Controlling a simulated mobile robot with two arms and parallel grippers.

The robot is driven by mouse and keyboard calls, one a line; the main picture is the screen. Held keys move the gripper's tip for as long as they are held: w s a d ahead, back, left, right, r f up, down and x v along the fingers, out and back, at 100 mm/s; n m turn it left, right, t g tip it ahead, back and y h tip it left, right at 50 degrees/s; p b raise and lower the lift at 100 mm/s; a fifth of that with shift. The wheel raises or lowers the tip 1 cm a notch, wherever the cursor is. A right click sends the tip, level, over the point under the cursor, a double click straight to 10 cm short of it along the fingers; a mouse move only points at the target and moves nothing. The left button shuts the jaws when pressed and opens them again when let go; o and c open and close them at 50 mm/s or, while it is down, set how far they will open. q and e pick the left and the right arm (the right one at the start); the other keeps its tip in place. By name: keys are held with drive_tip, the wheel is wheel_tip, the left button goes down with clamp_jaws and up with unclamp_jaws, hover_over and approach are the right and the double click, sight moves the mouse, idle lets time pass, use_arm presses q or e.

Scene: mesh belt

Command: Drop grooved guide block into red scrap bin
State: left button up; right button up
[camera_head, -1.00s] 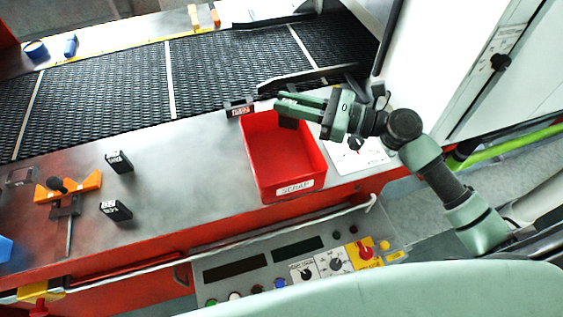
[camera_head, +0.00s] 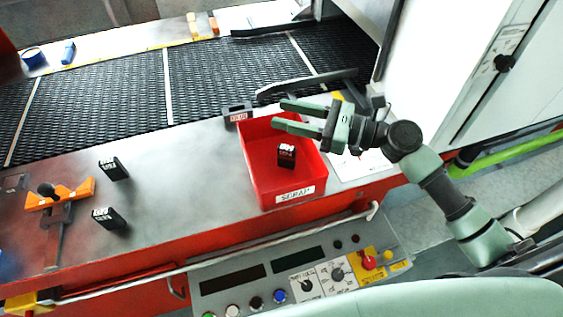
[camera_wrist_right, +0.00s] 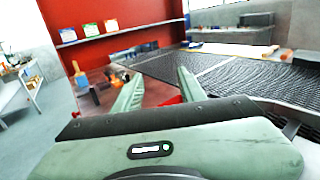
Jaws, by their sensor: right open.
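A small black block with a white label (camera_head: 286,155), which looks like the guide block, is inside the red scrap bin (camera_head: 257,184) in the head view. Its groove cannot be made out, and I cannot tell whether it rests on the bin's floor. The bin has a white SCRAP label on its front and stands on the metal table. My right gripper (camera_head: 279,114) is open and empty above the bin's back edge, apart from the block. Its two spread green fingers also show in the right wrist view (camera_wrist_right: 160,76). My left gripper is not in view.
Two similar black blocks (camera_head: 114,169) (camera_head: 109,218) stand on the table left of the bin, near an orange fixture (camera_head: 72,193). A dark labelled piece (camera_head: 237,112) sits at the bin's back left corner. The black mesh belt (camera_head: 110,95) runs behind.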

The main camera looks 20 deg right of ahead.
drive_tip(key=b+v, duration=0.2)
drive_tip(key=v, duration=0.5)
drive_tip(key=shift+s+d+b, duration=0.15)
drive_tip(key=shift+d+b, duration=0.05)
drive_tip(key=shift+b, duration=0.1)
